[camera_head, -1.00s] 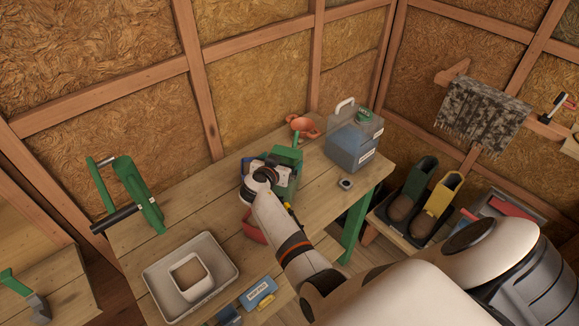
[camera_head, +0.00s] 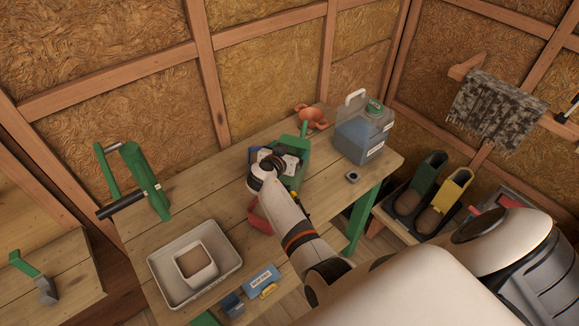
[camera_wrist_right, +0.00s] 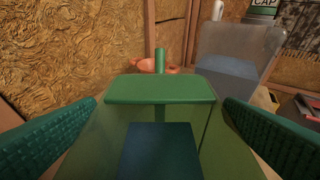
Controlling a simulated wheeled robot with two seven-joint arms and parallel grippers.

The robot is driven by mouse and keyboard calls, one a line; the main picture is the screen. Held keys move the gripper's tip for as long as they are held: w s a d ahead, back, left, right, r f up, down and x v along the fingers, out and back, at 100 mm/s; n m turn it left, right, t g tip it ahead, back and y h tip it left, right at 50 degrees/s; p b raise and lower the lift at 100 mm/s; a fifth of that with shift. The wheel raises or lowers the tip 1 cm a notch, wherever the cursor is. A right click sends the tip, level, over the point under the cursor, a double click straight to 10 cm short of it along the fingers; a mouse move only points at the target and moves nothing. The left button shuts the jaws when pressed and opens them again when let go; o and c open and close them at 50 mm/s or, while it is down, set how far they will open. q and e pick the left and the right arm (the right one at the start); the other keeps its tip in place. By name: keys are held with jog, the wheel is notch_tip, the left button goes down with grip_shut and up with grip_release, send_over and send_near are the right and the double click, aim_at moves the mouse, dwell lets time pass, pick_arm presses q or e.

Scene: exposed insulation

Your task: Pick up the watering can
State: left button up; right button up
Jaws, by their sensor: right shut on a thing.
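The green watering can (camera_head: 297,150) stands on the wooden workbench (camera_head: 222,205), toward its back right. In the right wrist view the can (camera_wrist_right: 160,90) fills the middle, with a flat green top part and a dark blue patch below it. My right gripper (camera_head: 279,161) is at the can, and its two textured fingers (camera_wrist_right: 160,106) lie on either side of it, shut on it. The exact contact is hidden by the wrist in the head view. The can looks upright and I see no gap under it. My left gripper is not in view.
A translucent jug (camera_head: 352,142) stands right of the can, and an orange pot (camera_head: 313,117) is behind it. A small dark item (camera_head: 352,177) lies in front of the jug. A pale tray (camera_head: 165,285) and a green tool (camera_head: 145,180) are at left.

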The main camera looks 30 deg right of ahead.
jog(key=shift+w+r, duration=0.1)
jog(key=shift+r, duration=0.05)
jog(key=shift+d+r+p, duration=0.1)
jog(key=shift+r+p, duration=0.25)
notch_tip(320, 180, up, 9)
jog(key=p, duration=0.5)
jog(key=s+a+r+n+t+y+b, duration=0.2)
jog(key=s+a+n+t+y+b, duration=0.4)
jog(key=s+a+n+y+b, duration=0.5)
jog(key=s+a+b, duration=0.1)
jog(key=s+a, duration=0.3)
jog(key=a, duration=0.3)
jog(key=shift+s+a+r, duration=0.15)
jog(key=shift+a+r, duration=0.1)
jog(key=shift+r, duration=0.1)
jog(key=shift+f, duration=0.1)
